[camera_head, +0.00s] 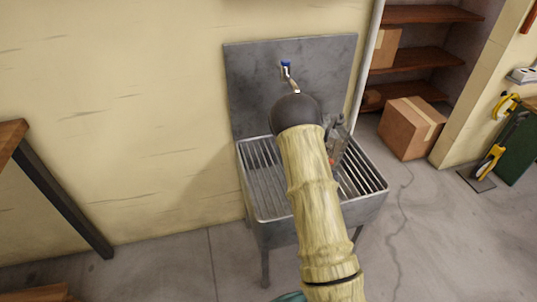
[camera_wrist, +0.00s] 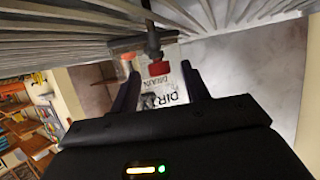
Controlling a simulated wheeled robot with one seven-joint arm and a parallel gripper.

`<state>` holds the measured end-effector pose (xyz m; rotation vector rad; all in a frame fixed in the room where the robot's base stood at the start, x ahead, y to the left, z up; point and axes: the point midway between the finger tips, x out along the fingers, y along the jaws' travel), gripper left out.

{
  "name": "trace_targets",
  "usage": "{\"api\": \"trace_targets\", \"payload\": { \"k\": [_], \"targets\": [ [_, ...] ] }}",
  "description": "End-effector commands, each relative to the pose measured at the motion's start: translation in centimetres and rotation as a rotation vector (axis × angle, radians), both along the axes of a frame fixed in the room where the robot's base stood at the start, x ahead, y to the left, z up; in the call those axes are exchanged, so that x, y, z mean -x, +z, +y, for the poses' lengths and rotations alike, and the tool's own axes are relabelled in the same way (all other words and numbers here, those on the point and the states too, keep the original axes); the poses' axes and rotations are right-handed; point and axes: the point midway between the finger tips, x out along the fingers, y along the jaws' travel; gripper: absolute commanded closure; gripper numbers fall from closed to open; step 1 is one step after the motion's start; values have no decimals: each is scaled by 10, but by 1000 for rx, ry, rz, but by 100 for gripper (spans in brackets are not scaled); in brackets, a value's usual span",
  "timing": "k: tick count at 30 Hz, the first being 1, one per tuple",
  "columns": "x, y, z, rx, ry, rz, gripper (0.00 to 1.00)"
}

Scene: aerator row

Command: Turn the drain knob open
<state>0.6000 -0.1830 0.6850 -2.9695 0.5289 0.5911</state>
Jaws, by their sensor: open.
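A red knob (camera_wrist: 158,69) hangs on a dark stem in the wrist view, close under the slatted sink (camera_wrist: 225,22). Behind it is a pale label with the words "DIRTY" and "DRAIN" (camera_wrist: 172,92). My gripper (camera_wrist: 160,72) is open, with one dark finger on each side of the knob and visible gaps. Whether the knob lies fully between the fingertips in depth is unclear. In the head view my arm covers the middle of the metal sink (camera_head: 256,205), and a small red spot shows beside it.
A tap with a blue handle (camera_head: 286,68) is on the sink's backsplash (camera_head: 252,85). A cylinder with an orange top (camera_wrist: 127,58) is beside the left finger. A cardboard box (camera_head: 408,130) and shelves (camera_head: 425,57) stand at the right; a table (camera_head: 60,195) at the left.

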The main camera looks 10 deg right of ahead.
Motion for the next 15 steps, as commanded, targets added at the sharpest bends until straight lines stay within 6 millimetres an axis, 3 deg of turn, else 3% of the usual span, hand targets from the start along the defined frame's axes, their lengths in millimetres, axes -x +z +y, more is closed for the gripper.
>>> {"api": "trace_targets", "payload": {
  "k": [15],
  "targets": [
    [-4,1,7,0,-250,-1,54]
  ]
}}
